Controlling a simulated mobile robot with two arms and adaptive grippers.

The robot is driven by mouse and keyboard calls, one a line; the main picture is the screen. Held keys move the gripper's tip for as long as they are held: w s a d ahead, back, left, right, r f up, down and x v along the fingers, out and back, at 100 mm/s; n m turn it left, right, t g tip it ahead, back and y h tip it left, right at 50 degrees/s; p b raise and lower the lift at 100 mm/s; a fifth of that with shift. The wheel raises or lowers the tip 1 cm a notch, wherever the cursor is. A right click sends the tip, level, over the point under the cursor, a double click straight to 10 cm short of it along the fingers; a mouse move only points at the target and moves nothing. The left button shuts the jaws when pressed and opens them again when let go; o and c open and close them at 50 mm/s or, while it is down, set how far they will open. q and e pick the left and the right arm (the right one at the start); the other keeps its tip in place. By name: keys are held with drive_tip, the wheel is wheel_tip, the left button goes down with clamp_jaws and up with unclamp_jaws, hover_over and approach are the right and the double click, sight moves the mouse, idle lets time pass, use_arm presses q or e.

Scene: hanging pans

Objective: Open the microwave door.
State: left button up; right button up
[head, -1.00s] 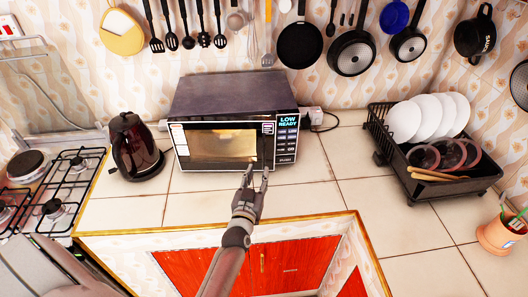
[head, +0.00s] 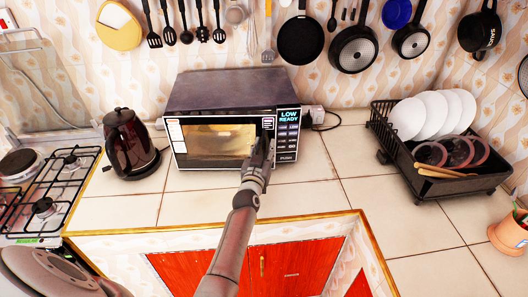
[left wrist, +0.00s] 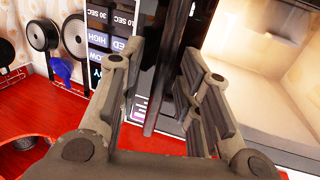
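The microwave (head: 235,92) stands on the counter against the back wall, with its door (head: 195,135) shut and its window lit. A dark upright door handle (left wrist: 165,72) shows in the left wrist view. My left gripper (head: 264,143) is at the right side of the door, beside the control panel (head: 288,133), and covers most of the handle in the head view. In the left wrist view my left gripper (left wrist: 155,65) is open, one finger on each side of the handle, with gaps visible. My right gripper is not in view.
A dark kettle (head: 131,145) stands left of the microwave, beside the gas stove (head: 45,195). A black dish rack (head: 450,183) with plates stands at the right. Pans and utensils hang above. The counter in front of the microwave is clear.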

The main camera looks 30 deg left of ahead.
use_arm(q)
drive_tip(key=shift+c, duration=0.2)
clamp_jaws()
drive_tip(key=shift+s, duration=0.1)
